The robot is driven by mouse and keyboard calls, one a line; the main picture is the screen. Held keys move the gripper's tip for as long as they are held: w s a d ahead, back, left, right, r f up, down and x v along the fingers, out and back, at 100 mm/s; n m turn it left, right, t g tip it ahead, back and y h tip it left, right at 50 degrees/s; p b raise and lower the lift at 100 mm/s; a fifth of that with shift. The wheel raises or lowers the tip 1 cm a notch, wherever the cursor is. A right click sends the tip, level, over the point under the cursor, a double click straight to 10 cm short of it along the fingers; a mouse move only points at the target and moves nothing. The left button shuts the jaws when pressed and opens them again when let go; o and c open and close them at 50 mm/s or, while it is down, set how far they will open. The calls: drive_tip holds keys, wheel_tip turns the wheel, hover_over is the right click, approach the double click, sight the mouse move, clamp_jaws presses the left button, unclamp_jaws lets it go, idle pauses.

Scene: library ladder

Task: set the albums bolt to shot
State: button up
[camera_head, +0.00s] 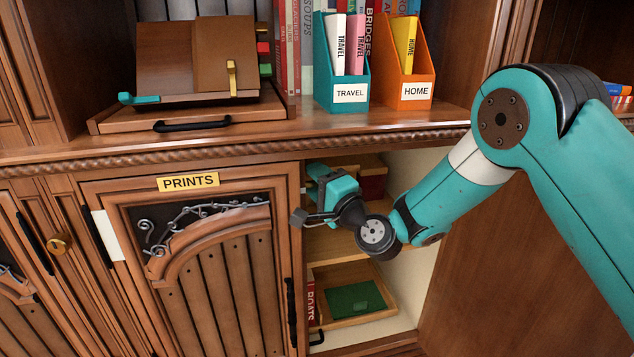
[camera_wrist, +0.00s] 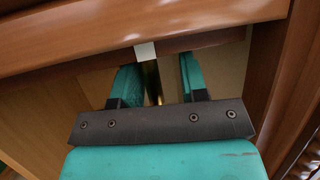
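My gripper (camera_head: 318,172) reaches into the open cupboard bay, just right of the door labelled PRINTS (camera_head: 188,183). In the wrist view its two teal fingers (camera_wrist: 160,72) are apart. A narrow brass upright piece (camera_wrist: 152,83) shows between them, nearer the left finger; a gap shows on the right. It may be the albums bolt, but no ALBUMS label is readable. A small white block (camera_wrist: 145,51) sits just above it, under a wooden edge (camera_wrist: 150,30). Whether a finger touches the brass piece, and whether the bolt is shot, I cannot tell.
The PRINTS door's black handle (camera_head: 291,312) is close below my gripper. Inside the bay is a shelf tray with a green item (camera_head: 354,299). The ledge above holds a TRAVEL file box (camera_head: 350,93), a HOME file box (camera_head: 415,92) and a book stand (camera_head: 185,90).

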drive_tip(key=shift+f, duration=0.1)
drive_tip(key=shift+s+d+f+b, duration=0.15)
drive_tip(key=shift+s+d+b, duration=0.05)
drive_tip(key=shift+b, duration=0.15)
drive_tip(key=b+v, duration=1.6)
drive_tip(key=shift+s+d, duration=0.2)
drive_tip(key=shift+s, duration=0.2)
